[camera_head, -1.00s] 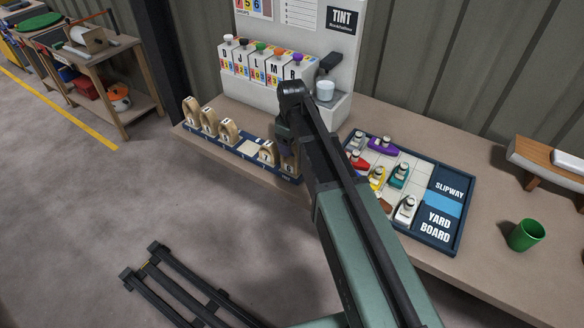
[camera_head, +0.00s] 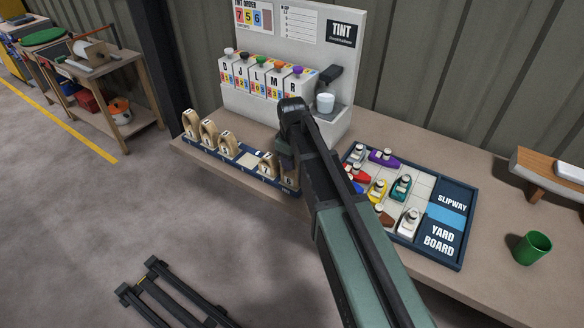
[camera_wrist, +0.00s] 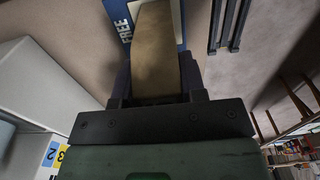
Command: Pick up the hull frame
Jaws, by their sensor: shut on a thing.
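Several tan wooden hull frames stand in a row on a dark blue rack (camera_head: 228,160) at the left of the bench, such as the leftmost hull frame (camera_head: 190,125). My gripper (camera_head: 287,160) is at the rack's right end. In the wrist view it is shut on a tan hull frame (camera_wrist: 156,55), which lies between the dark fingers. The rack's end, marked FREE (camera_wrist: 124,27), shows just beyond that frame. My arm hides part of the held frame in the head view. I cannot tell whether it touches the rack.
A tint dispenser (camera_head: 262,80) with a white cup (camera_head: 325,103) stands behind the rack. A yard board (camera_head: 462,215) with several small coloured boats lies to the right. A green cup (camera_head: 531,248) stands near the bench's front. One rack slot (camera_head: 249,158) is empty.

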